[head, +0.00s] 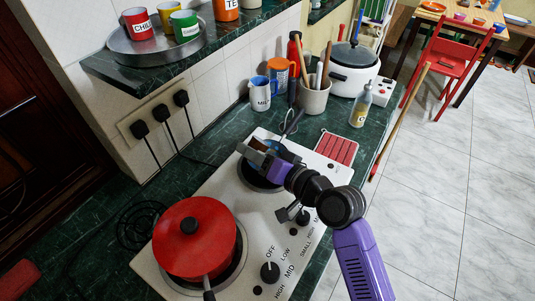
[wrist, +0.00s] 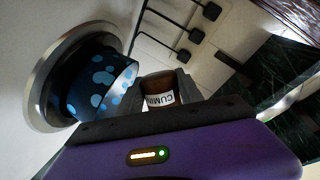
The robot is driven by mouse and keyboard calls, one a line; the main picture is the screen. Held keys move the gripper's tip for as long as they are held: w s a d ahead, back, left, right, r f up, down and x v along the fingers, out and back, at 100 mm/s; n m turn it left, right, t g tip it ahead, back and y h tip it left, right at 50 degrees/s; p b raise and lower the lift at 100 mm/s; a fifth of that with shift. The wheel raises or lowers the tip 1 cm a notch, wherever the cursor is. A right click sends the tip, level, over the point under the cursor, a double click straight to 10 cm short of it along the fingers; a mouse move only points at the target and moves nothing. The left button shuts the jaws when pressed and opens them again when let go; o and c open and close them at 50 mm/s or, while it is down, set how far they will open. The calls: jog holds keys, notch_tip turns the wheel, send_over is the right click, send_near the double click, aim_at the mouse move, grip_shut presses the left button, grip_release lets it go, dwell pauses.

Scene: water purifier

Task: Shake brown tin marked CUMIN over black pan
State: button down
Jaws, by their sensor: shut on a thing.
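The brown tin (head: 256,144) is between the fingers of my gripper (head: 258,150), above the far burner. In the wrist view the tin (wrist: 158,88) shows a white label reading CUMIN, upside down in the picture, between the two grey fingers (wrist: 156,94). I cannot tell how far it is tilted. The dark pan (head: 262,178) sits on the far burner below, partly hidden by my gripper.
A red pot (head: 195,238) covers the near burner of the white stove (head: 220,190). A white-blue mug (head: 260,94), a utensil holder (head: 314,98), a bottle (head: 361,105) and a white cooker (head: 354,72) stand behind. A shelf tray (head: 150,45) holds other tins.

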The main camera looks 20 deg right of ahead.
jog(key=shift+d+r+m+y+p, duration=0.1)
jog(key=shift+r+m+y+p, duration=0.2)
jog(key=shift+m, duration=0.35)
jog(key=shift+a+r+m+y+p, duration=0.1)
jog(key=shift+r+m+p, duration=0.2)
jog(key=shift+m+p, duration=0.3)
jog(key=shift+d+r+m+y+p, duration=0.1)
jog(key=shift+r+m+y+p, duration=0.2)
jog(key=shift+m, duration=0.35)
dwell(4.9)
jog(key=shift+d+f+m, duration=0.1)
jog(key=shift+f+m, duration=0.1)
jog(key=shift+m, duration=0.1)
dwell(0.9)
